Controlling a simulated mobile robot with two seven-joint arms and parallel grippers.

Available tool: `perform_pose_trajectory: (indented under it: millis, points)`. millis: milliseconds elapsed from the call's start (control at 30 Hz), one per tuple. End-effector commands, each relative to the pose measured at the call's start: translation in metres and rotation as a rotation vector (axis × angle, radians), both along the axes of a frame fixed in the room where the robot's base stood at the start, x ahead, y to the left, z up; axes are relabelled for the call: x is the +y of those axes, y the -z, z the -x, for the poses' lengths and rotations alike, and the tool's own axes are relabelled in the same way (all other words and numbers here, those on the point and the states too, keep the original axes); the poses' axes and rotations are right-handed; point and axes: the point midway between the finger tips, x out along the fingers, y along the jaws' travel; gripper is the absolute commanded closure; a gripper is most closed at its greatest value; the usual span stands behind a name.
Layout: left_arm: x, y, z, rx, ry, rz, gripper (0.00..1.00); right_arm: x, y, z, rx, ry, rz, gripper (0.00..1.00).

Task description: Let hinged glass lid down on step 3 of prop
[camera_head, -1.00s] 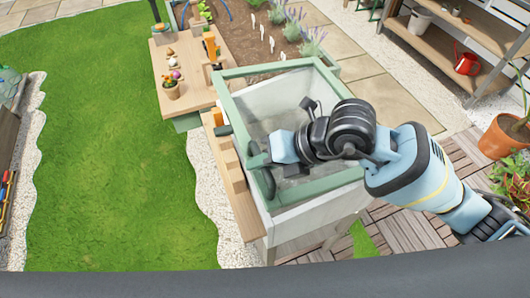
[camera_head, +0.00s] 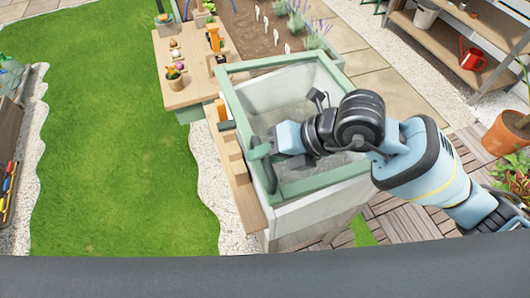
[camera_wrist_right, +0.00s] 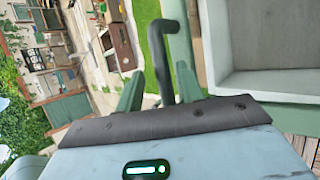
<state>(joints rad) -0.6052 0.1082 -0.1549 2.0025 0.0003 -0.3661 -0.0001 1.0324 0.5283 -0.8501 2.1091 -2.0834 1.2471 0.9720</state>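The cold frame box (camera_head: 328,215) has pale walls and a green rim, and it also shows in the right wrist view (camera_wrist_right: 270,88). Its green-edged glass lid (camera_head: 318,181) lies over the top; I cannot tell its exact angle. A dark bent handle (camera_head: 265,172) is at the left edge, also in the right wrist view (camera_wrist_right: 159,60). My right gripper (camera_head: 272,147) is at this handle. In the wrist view its green fingers (camera_wrist_right: 158,88) stand apart on either side of the bar, with visible gaps. My left gripper is out of view.
A planting bed with lavender lies behind. Shelves (camera_head: 440,45) and a terracotta pot (camera_head: 503,140) are at right. Lawn (camera_head: 110,140) is open at left.

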Motion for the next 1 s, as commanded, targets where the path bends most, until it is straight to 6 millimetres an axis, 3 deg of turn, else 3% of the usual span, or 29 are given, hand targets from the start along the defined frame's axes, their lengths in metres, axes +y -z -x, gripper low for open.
perform_pose_trajectory:
  millis: [433,1000]
  points:
    - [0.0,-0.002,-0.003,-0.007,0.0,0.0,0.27,-0.043,-0.045,0.011,-0.004,0.0,0.0,0.62]
    - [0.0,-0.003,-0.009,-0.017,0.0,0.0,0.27,-0.047,-0.05,0.013,-0.002,-0.001,0.0,0.62]
